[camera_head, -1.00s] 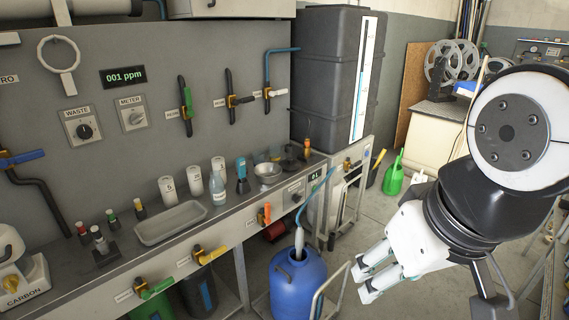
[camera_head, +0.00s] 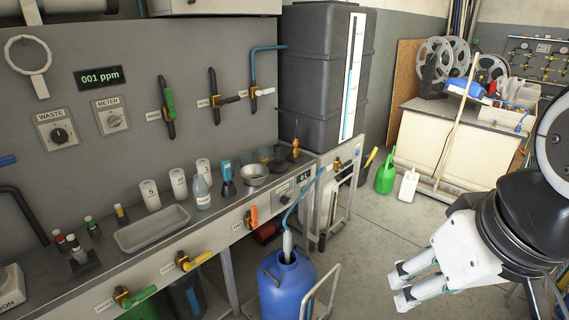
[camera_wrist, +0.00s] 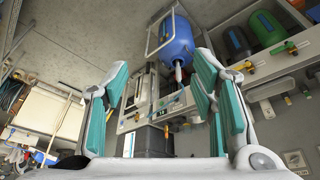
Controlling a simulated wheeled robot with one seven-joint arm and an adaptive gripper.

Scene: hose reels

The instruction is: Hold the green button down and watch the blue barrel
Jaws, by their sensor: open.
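The blue barrel (camera_head: 286,286) stands on the floor in a wheeled frame in front of the bench, with a hose and pale nozzle (camera_head: 287,246) in its top. It also shows upside down in the wrist view (camera_wrist: 174,38). A panel on the bench front carries a small readout "0 L" (camera_head: 303,177). I cannot make out a green button there. My gripper (camera_head: 400,285) is open and empty, over the floor to the right of the barrel and apart from it. Its two fingers show in the wrist view (camera_wrist: 160,65), with nothing between them.
The bench (camera_head: 150,258) holds a tray, bottles and cups, with coloured valve handles along its front. A tall dark tank (camera_head: 322,75) with a level gauge stands behind. A green can (camera_head: 385,178) and a white can (camera_head: 408,186) stand on the floor.

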